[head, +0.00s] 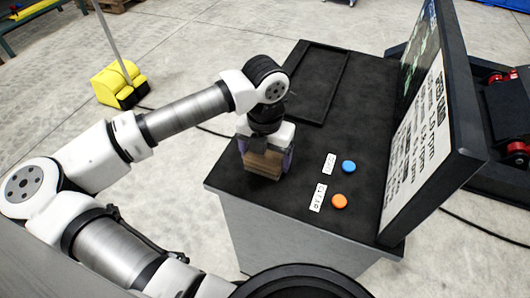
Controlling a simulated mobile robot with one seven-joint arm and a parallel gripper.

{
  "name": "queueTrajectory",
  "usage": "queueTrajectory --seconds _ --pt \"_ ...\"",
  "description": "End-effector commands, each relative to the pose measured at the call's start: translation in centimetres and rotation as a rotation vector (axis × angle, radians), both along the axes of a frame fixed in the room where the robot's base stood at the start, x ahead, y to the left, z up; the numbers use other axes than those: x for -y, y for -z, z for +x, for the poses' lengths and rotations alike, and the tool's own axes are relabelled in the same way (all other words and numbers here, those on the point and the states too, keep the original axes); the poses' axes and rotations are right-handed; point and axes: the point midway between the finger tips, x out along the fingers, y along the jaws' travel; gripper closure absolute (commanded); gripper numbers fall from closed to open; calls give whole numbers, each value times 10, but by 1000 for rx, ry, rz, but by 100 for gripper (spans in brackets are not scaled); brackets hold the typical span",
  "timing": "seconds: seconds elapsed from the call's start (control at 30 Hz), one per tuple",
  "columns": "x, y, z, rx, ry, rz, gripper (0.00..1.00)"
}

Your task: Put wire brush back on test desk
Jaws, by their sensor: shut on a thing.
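My gripper (266,158) points down over the front left part of the test desk (235,185). It is shut on the wire brush (263,164), whose brown wooden block shows between the two purple-grey fingers. The brush is at or just above the dark desk top; I cannot tell whether it touches. Its bristles are not visible. The desk has a black top and a grey body.
A shallow dark tray recess (318,85) lies at the back of the desk. A blue button (348,166) and an orange button (339,201) with white labels sit right of my gripper. A large tilted screen panel (425,125) stands along the right edge.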

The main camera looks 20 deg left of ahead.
Motion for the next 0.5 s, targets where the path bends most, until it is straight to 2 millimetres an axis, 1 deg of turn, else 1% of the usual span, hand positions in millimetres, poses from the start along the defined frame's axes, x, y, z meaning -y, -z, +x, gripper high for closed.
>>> queueTrajectory --seconds 0.43,0.47,0.5 --pt "0 6 0 1 0 1 43" --pt "0 6 0 0 0 1 17" --pt "0 5 0 0 0 1 12"
